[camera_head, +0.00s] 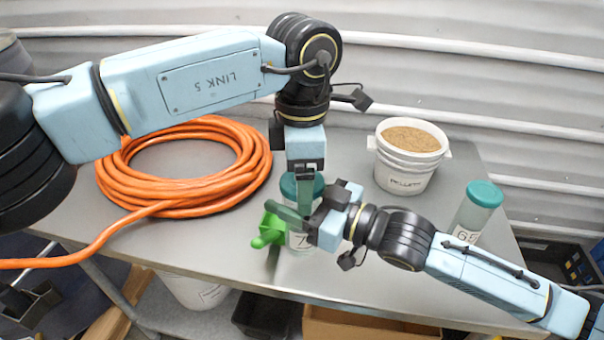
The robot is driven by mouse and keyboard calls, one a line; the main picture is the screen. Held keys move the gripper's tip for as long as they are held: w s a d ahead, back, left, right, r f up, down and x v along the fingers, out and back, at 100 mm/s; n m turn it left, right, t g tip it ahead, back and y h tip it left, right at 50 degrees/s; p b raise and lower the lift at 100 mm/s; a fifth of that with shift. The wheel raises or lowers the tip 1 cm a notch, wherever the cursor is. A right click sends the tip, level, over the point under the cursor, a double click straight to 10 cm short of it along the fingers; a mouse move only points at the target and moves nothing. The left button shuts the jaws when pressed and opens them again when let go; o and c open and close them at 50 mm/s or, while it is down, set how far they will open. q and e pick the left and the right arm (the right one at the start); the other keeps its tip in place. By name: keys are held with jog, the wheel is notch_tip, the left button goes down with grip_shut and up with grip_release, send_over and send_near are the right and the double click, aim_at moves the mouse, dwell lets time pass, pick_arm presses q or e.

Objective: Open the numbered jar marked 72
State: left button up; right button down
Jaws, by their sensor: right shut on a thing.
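A clear jar with a teal lid (288,186) stands near the front middle of the steel table. Its white label (301,241) shows a 7; the rest of the number is hidden by my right gripper. My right gripper (298,214) reaches in from the right and is shut on the jar just below the lid. My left gripper (305,190) points straight down at the lid from above and hides part of it. Its fingers are seen edge-on, so their opening is unclear. A second teal-lidded jar (470,215), labelled 65 or similar, stands upright at the right.
A bright green scoop-like object (268,232) lies just left of the held jar. A coiled orange hose (110,185) covers the table's left. A white bucket of brown grains (405,170) stands at the back right. Bins and boxes sit below the table (350,250).

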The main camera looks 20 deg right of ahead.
pick_arm(q)
jog(key=shift+o, duration=0.3)
jog(key=shift+r, duration=2.35)
jog(key=shift+c, duration=0.4)
notch_tip(320, 180, up, 2)
jog(key=shift+r+m, duration=0.2)
jog(key=shift+m, duration=0.9)
jog(key=shift+r+m, duration=0.2)
jog(key=shift+m, duration=0.3)
notch_tip(320, 180, down, 8)
jog(key=shift+r, duration=0.25)
jog(key=c, duration=1)
jog(key=shift+n, duration=1.4)
